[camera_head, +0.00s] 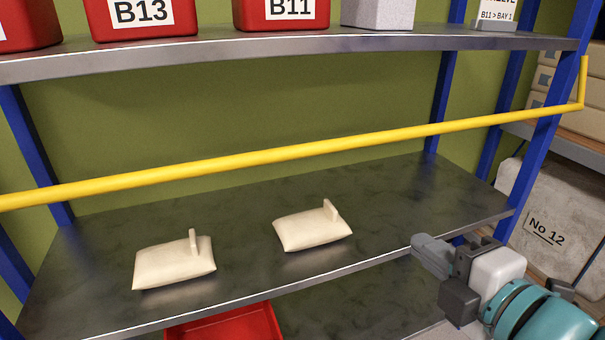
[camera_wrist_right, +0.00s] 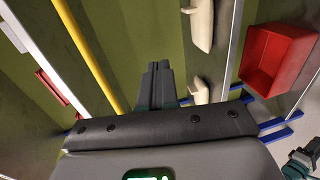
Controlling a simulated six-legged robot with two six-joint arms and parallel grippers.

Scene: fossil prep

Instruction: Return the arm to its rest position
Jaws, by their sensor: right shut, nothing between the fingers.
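My right gripper (camera_head: 432,250) is at the lower right of the head view, by the front edge of the middle shelf (camera_head: 395,205). Its fingers are together with nothing between them. In the right wrist view the closed fingers (camera_wrist_right: 158,84) point toward the shelving. My left gripper is not in view. Two cream sandbags lie on the middle shelf, a left one (camera_head: 172,266) and a right one (camera_head: 310,230), each with a small upright tab. Both are apart from my right gripper.
A yellow bar (camera_head: 300,151) crosses above the middle shelf between blue posts (camera_head: 545,140). Red bins, B13 (camera_head: 140,20) and B11 (camera_head: 285,14), stand on the upper shelf. A red tray (camera_head: 225,325) sits below. A pale block marked No 12 (camera_head: 560,220) stands right.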

